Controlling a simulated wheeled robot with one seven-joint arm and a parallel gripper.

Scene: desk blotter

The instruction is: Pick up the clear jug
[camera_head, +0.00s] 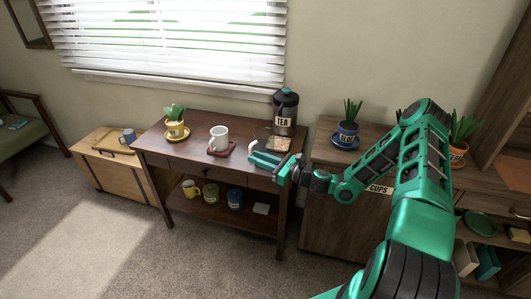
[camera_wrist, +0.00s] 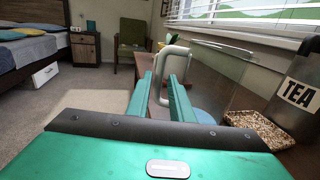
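The clear jug (camera_wrist: 172,49) shows in the wrist view as a pale looped handle with a see-through body to its right and a bluish patch low down. My gripper (camera_wrist: 163,82) is open, with its two green fingers on either side of the handle's near upright bar. I cannot tell whether either finger touches the bar. In the head view my gripper (camera_head: 258,157) is at the front right of the dark wooden table (camera_head: 180,146). The jug's clear body is hard to make out there.
A TEA canister (camera_head: 285,113) and a tray of brown bits (camera_head: 278,144) stand close by. Left are a white mug (camera_head: 219,138) on a red coaster (camera_head: 221,150) and a yellow-potted plant (camera_head: 175,129). A blue-potted plant (camera_head: 347,133) stands on the cabinet to the right.

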